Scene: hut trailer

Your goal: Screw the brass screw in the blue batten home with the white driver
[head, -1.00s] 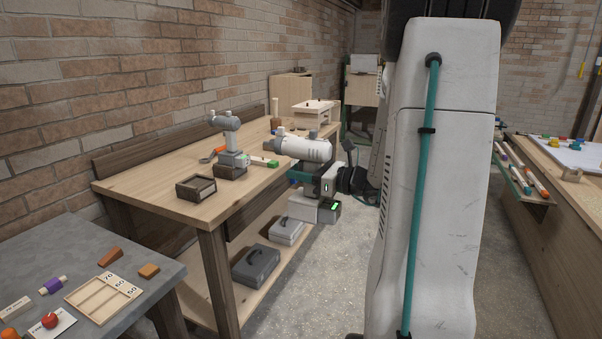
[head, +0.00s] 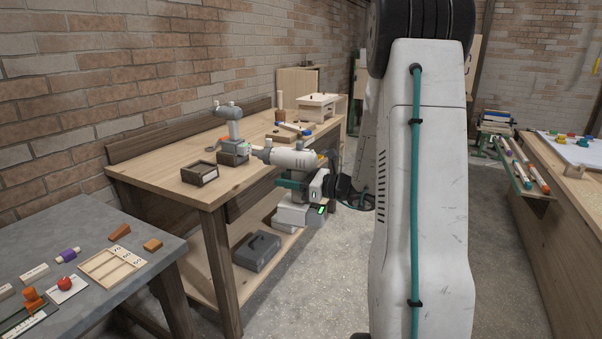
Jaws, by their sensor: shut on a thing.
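My gripper (head: 296,184) is shut on the grip of the white driver (head: 292,158). I hold the driver level, its grey nose pointing left and its battery with a green light below. It is in front of the workbench's long edge and overlaps it in the picture. Part of the grip is hidden by the gripper. A pale strip with a blue end (head: 305,131) lies on the bench behind the driver. I cannot tell whether it is the blue batten, and no brass screw can be made out.
A grey drill (head: 228,118) stands on the wooden workbench (head: 150,172), near an open dark box (head: 200,173). A grey table (head: 60,255) with small blocks is at the lower left. Another bench (head: 555,215) is on the right. Floor shows between the benches.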

